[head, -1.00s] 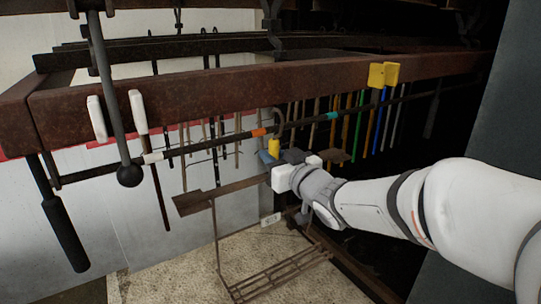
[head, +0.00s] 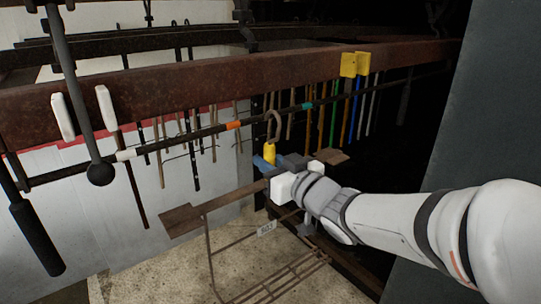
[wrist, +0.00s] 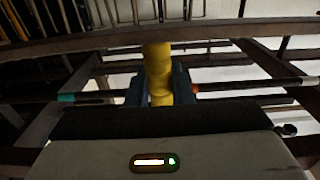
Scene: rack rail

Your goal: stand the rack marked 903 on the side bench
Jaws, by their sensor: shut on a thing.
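A rack (head: 210,262) hangs below a dark rail (head: 205,134) with coloured bands. It has a brown crossbar with flat end plates, thin side rods and a wire shelf at the bottom. A small pale tag (head: 267,229) is on it; its number is too small to read surely. My gripper (head: 272,162) is shut on the yellow grip, also seen in the wrist view (wrist: 158,72). No side bench is recognisable.
A rusty beam (head: 200,88) runs above the rail. Yellow blocks (head: 354,64) sit on it at right. White-topped hangers (head: 63,117), a ball-ended rod (head: 99,172) and a black handle (head: 38,238) hang at left. Several thin coloured rods hang behind.

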